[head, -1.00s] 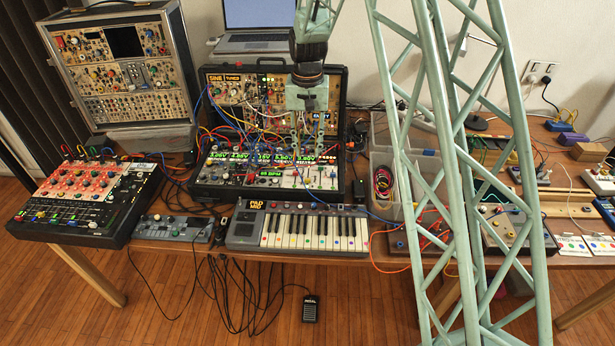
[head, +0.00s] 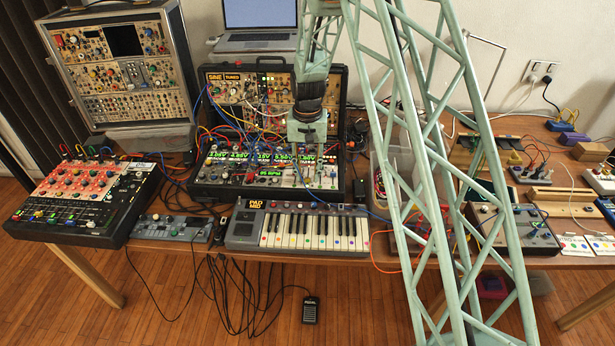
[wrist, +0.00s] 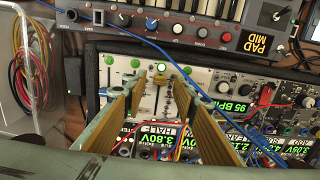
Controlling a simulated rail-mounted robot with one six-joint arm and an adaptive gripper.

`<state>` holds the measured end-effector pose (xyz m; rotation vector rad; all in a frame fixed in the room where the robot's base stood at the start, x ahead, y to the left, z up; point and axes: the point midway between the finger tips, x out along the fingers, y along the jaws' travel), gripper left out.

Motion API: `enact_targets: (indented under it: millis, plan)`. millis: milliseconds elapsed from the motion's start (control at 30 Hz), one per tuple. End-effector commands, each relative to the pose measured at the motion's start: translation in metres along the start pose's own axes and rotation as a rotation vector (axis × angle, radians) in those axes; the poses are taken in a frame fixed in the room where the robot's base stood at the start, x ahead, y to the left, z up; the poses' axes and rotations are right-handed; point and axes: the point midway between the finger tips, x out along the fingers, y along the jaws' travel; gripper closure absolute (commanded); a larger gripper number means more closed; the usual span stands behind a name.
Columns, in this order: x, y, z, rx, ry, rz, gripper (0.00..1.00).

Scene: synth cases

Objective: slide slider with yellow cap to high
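A slider with a yellow cap (wrist: 160,80) shows on the pale fader panel in the wrist view, between my gripper's fingers. My gripper (wrist: 156,96) is open, its tan-padded fingers on either side of the cap with a gap between them. I cannot tell whether either finger touches it. In the head view my gripper (head: 306,138) hangs over the right part of the open black synth case (head: 346,184). The yellow cap is not clear there. Any high or low marks beside the slider are too small to read.
Green round parts (wrist: 135,62) line the same panel near the slider. Patch cables (wrist: 262,134) cross the modules on the right. A keyboard (head: 300,230) stands in front of the case. A clear bin (head: 396,165) with cables stands to its right.

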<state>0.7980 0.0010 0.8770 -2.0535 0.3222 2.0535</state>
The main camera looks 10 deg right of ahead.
Motion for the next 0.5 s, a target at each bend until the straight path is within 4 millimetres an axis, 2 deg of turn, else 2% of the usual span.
enact_targets:
  millis: [200,500]
  plan:
    - [0.0112,0.0000,0.0001,0.000,0.000,0.000,0.74]
    - [0.0124,0.0000,0.0001,0.000,0.000,0.000,0.74]
